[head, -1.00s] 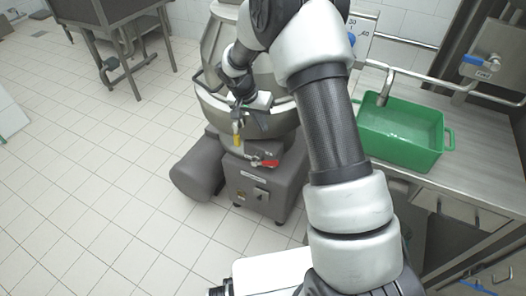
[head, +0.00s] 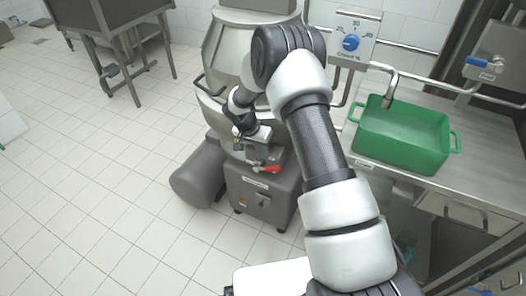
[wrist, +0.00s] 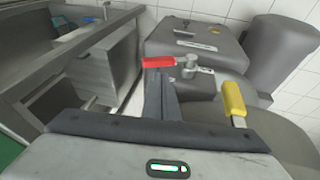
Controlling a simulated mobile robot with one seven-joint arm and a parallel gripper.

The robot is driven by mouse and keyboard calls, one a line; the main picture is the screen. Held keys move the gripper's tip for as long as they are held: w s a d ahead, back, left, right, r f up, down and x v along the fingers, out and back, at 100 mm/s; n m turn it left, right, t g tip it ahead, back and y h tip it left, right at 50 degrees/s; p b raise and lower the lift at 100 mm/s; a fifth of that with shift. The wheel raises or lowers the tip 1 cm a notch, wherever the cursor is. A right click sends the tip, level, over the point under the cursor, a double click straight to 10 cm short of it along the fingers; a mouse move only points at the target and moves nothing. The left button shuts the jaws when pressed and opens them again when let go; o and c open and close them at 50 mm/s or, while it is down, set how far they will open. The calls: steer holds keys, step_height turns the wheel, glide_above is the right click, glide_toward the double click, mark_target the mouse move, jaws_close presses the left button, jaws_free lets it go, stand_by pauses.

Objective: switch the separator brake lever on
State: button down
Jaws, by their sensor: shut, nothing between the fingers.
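The separator is a grey machine with a bowl on a dark base (head: 254,195). A red-handled lever (head: 263,169) sticks out on its front; it also shows in the wrist view (wrist: 158,62), lying roughly level from a metal pivot. A yellow handle (wrist: 234,98) stands to its right in the wrist view. I cannot tell from any readable label which one is the brake lever. My gripper (wrist: 159,78) is shut and empty, its fingertips right by the red handle; I cannot tell if they touch. In the head view the fingertips are hard to make out.
A green tub (head: 403,135) sits on the steel counter at the right, under a tap. A dial panel (head: 352,40) is on the wall behind. A steel table (head: 110,30) stands at the upper left. The tiled floor at the left is clear.

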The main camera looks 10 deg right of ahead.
mark_target(269, 168)
steer(key=x, duration=0.6)
steer(key=shift+f+b, duration=0.2)
steer(key=shift+b, duration=0.15)
steer(key=shift+d, duration=0.1)
